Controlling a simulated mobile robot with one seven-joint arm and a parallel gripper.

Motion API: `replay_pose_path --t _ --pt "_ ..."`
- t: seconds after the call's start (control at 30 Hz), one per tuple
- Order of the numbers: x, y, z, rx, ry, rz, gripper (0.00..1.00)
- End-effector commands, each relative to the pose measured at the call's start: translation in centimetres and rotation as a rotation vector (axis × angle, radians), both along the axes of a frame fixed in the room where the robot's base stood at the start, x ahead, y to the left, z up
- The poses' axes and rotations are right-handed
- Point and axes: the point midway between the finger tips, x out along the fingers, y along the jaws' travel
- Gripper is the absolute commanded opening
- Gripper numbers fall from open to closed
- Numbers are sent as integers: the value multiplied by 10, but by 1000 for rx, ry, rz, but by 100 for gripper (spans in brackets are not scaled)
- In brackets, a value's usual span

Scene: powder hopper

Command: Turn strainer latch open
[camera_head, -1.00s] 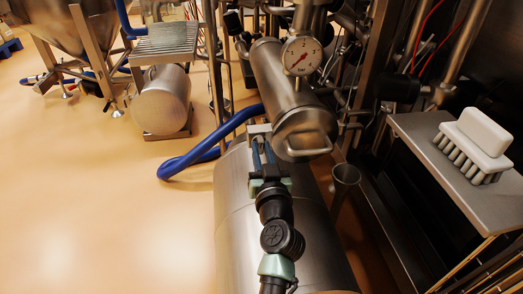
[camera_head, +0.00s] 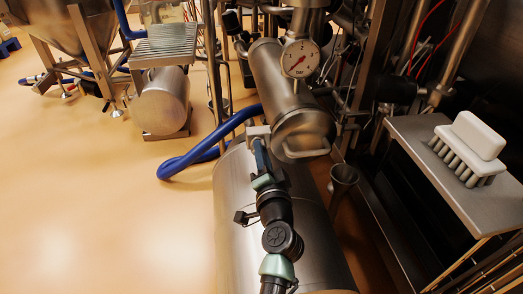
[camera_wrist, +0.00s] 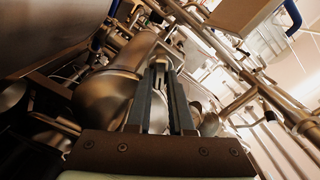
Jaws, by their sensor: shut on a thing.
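The strainer (camera_head: 302,125) is a slanted steel cylinder with a round end cap and a bar handle (camera_head: 305,154). A small pale metal piece, seemingly the latch (camera_head: 257,131), sits at the left of the end cap. My gripper (camera_head: 259,142) is shut on it, its fingers reaching up from below. In the wrist view my gripper (camera_wrist: 161,68) has its two dark fingers running up to a small metal piece between the tips, with the rounded steel body (camera_wrist: 105,95) just left. The fingers hide much of the latch, so its exact angle is unclear.
A pressure gauge (camera_head: 300,59) stands over the strainer. A blue hose (camera_head: 190,160) curves left of my gripper. A large steel tank (camera_head: 235,190) lies below my arm. A white brush (camera_head: 470,145) rests on a metal shelf (camera_head: 420,130) at the right. Open floor lies left.

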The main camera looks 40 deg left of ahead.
Motion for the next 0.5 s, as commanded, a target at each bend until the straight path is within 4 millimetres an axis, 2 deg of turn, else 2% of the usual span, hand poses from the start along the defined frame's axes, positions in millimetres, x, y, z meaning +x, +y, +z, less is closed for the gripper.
replay_pose_path --t 0.5 --pt "0 -1 -2 276 329 0 0"
